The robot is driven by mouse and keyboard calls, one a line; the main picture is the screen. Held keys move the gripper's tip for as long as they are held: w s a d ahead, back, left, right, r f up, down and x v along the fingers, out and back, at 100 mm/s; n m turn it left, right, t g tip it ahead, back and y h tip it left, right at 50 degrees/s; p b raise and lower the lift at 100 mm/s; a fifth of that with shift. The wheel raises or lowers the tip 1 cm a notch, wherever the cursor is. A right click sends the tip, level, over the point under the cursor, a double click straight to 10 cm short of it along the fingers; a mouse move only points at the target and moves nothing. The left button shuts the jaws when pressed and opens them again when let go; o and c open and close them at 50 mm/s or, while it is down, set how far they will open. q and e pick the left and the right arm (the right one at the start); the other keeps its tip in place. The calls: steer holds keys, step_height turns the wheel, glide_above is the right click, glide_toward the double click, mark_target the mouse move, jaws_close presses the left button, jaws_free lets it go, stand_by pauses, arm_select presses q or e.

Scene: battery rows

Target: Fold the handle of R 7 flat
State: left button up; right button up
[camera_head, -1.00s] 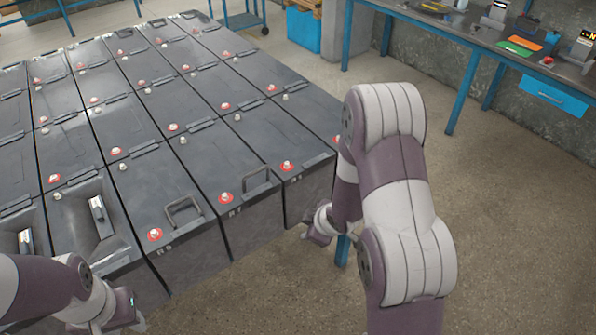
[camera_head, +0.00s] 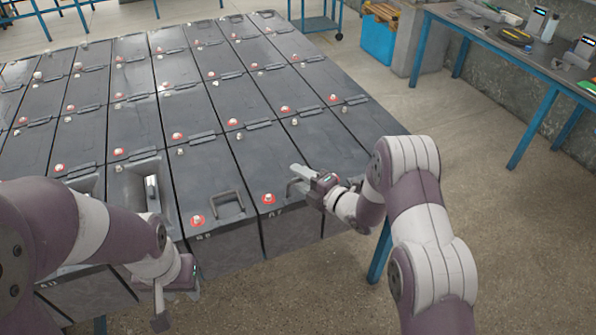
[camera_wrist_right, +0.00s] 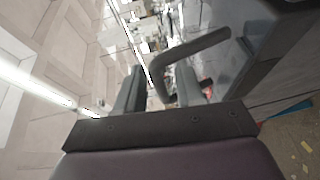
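Battery R 7 (camera_head: 251,173) is a dark grey block in the front row, with its label on the near face and a red-ringed terminal (camera_head: 268,199) on top. Its grey handle (camera_head: 292,187) stands up, partly hidden by my right gripper (camera_head: 300,176). In the right wrist view the bent handle bar (camera_wrist_right: 198,52) reaches down between the two fingers of the right gripper (camera_wrist_right: 158,92). The fingers are apart, and contact cannot be told. My left gripper (camera_head: 161,307) hangs in front of the front row, away from R 7; its finger opening is unclear.
Many similar batteries fill the rows behind. A workbench (camera_head: 500,45) and a blue bin (camera_head: 378,40) stand at the back right. The floor at the right is clear.

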steer(key=shift+w+a, duration=0.25)
steer(key=shift+a, duration=0.1)
steer(key=shift+w+f, duration=0.1)
steer(key=shift+w, duration=0.1)
steer(key=shift+c, duration=0.3)
jaws_close()
